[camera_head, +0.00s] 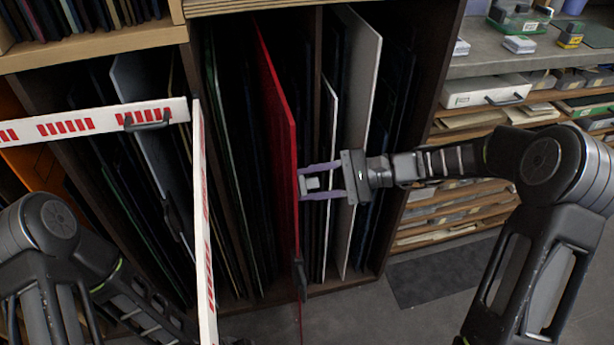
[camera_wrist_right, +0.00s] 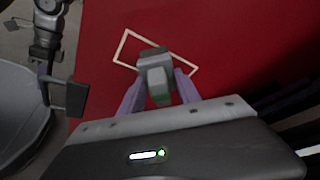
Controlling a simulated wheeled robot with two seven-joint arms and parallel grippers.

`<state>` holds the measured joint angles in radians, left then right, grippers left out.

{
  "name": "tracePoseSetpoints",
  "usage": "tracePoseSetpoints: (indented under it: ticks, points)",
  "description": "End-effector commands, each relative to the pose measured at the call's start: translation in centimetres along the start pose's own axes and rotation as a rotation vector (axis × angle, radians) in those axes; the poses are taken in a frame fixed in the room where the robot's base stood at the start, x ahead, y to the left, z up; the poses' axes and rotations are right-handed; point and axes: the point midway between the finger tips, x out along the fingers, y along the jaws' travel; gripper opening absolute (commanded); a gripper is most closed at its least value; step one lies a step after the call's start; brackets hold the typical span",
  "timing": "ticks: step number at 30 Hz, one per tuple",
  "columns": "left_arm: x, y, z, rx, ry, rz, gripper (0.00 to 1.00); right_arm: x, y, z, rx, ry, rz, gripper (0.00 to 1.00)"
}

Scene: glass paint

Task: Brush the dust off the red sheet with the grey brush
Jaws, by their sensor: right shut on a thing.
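The red sheet (camera_head: 278,115) stands upright and nearly edge-on in the rack; its face fills much of the right wrist view (camera_wrist_right: 245,45). My right gripper (camera_head: 303,184) is at the sheet's right side, shut on the grey brush (camera_head: 312,183). In the right wrist view the brush (camera_wrist_right: 155,77) is a small grey block between the purple fingers, over the red face; I cannot tell whether it touches. A thin cream rectangular outline (camera_wrist_right: 124,48) shows on the sheet, partly hidden by the brush. No dust is clearly visible. My left gripper's jaws are not clear.
Dark sheets and a white sheet (camera_head: 362,95) stand close on the sheet's right. White panels with red marks (camera_head: 90,122) and black handles stand at left. Shelves of papers (camera_head: 465,125) and a counter (camera_head: 480,62) are at right. A dark mat (camera_head: 440,275) lies on the floor.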

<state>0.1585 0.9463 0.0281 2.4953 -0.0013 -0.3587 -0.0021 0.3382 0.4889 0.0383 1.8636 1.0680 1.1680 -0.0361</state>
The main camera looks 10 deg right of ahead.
Motion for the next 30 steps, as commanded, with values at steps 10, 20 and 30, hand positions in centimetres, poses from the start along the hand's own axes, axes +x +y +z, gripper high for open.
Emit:
tracePoseSetpoints:
  ticks: [10, 20, 30]
  points:
    - [0.0, 0.0, 0.0, 0.000, 0.000, 0.000, 0.20, -0.4, 1.3, 1.3, 0.000, -0.003, 0.000, 0.07]
    - [-0.4, 0.2, 0.0, 0.000, 0.000, 0.000, 0.20, -0.6, 0.8, 1.6, -0.001, -0.003, 0.000, 0.07]
    - [-1.1, 0.4, 0.0, 0.000, 0.000, 0.000, 0.20, -0.9, -0.1, 2.5, -0.001, -0.003, 0.000, 0.07]
